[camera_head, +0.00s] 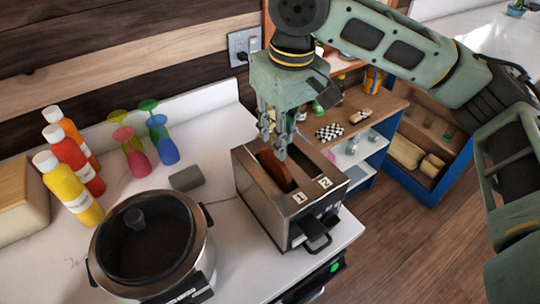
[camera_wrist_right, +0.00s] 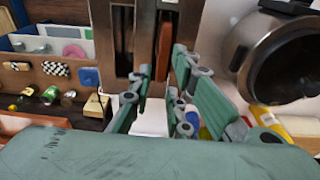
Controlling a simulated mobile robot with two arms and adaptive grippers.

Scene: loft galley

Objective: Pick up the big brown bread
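A brown slice of bread (camera_head: 277,170) stands upright in the left slot, marked 1, of a metal toaster (camera_head: 262,204) on the white counter. Its top edge sticks up out of the slot. My right gripper (camera_head: 273,143) is right above this slot, pointing down, with its fingers apart. In the right wrist view the slice (camera_wrist_right: 165,45) shows between the two fingers of the gripper (camera_wrist_right: 161,72), in one slot of the toaster (camera_wrist_right: 143,40). I cannot tell whether a finger touches it. The slice's lower part is hidden. My left gripper is not in view.
A round cooker (camera_head: 150,245) stands left of the toaster. Several bottles, including a yellow one (camera_head: 70,190), and coloured glasses (camera_head: 165,150) stand further left, with a grey block (camera_head: 186,178) nearer. A blue-sided shelf (camera_head: 425,190) with small items stands behind right.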

